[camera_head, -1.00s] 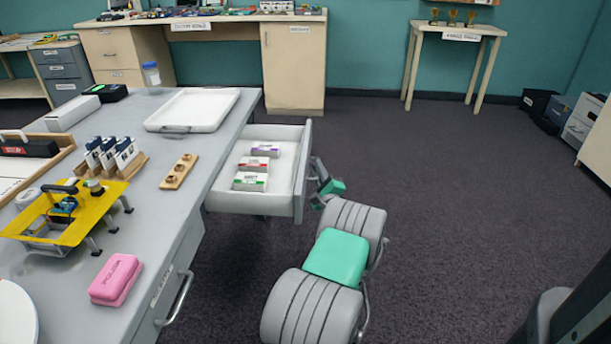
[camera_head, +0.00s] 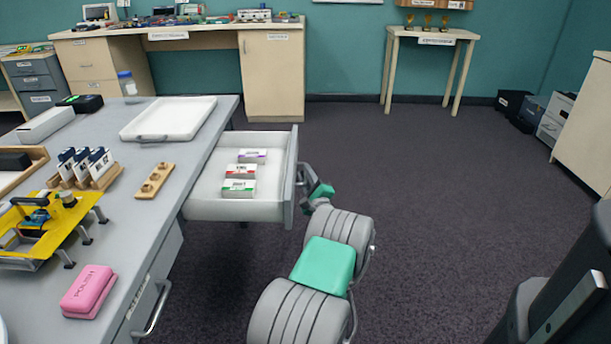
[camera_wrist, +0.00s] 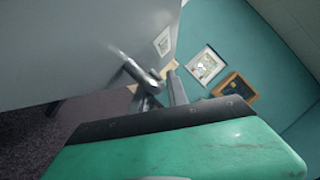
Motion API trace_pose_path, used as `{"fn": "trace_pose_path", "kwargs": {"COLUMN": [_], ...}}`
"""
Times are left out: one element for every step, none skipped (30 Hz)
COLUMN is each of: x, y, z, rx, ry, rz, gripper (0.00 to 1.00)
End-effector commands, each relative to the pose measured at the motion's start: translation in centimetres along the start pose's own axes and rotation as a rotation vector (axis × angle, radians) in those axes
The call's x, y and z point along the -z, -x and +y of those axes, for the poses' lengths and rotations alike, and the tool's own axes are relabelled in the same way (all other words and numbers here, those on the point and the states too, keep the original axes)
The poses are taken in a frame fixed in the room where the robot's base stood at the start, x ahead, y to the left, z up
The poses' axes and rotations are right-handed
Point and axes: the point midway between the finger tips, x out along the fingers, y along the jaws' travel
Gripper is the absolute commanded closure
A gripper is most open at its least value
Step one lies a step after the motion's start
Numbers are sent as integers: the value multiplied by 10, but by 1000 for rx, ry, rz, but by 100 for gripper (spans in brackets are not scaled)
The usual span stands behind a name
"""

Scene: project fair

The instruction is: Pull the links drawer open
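An open grey drawer (camera_head: 232,209) sticks out from the right side of the grey table. Several small white boxes with purple, red and green bands (camera_head: 240,188) lie in it. My gripper (camera_head: 308,186) is at the outer face of the drawer front (camera_head: 290,180) and appears shut on its handle, which shows in the wrist view as a metal bar (camera_wrist: 143,77). The fingers' contact is partly hidden. The drawer's label is not readable from here. A nearer, closed drawer in the same table has a bar handle (camera_head: 157,308) and a small label.
The grey table (camera_head: 130,225) holds a white tray (camera_head: 168,118), a pink block (camera_head: 88,291), a yellow stand (camera_head: 25,240) and a wooden holder (camera_head: 155,181). Open dark carpet (camera_head: 430,180) lies right of my arm. A small trophy table (camera_head: 430,36) stands at the back wall.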

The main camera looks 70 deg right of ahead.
Motion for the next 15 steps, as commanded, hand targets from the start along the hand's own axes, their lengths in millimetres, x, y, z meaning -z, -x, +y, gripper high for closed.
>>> {"fn": "trace_pose_path", "kwargs": {"x": [0, -1, -1, -1, 0, 0, 0, 0, 0, 0, 0, 0, 0, 0, 0], "y": [0, 0, 2, 4, 7, 12, 18, 24, 33, 39, 46, 54, 59, 64, 69], "z": [0, 0, 0, 0, 0, 0, -1, -1, -1, -1, -1, -2, -1, -1, 0], "rx": [0, 0, -1, -1, -1, -2, -2, -1, -1, -2, -2, 0, 0, -1, -1], "ry": [0, 0, -1, -2, -2, -2, -2, -3, -5, -3, -3, -2, -4, -3, -2], "rz": [-1, -1, -1, 0, 1, 1, 2, 2, 3, 3, 4, 3, 3, 4, 2], "gripper": [80, 80, 80, 80, 80, 80, 80, 80, 80, 80, 80, 80, 80, 80, 80]}}
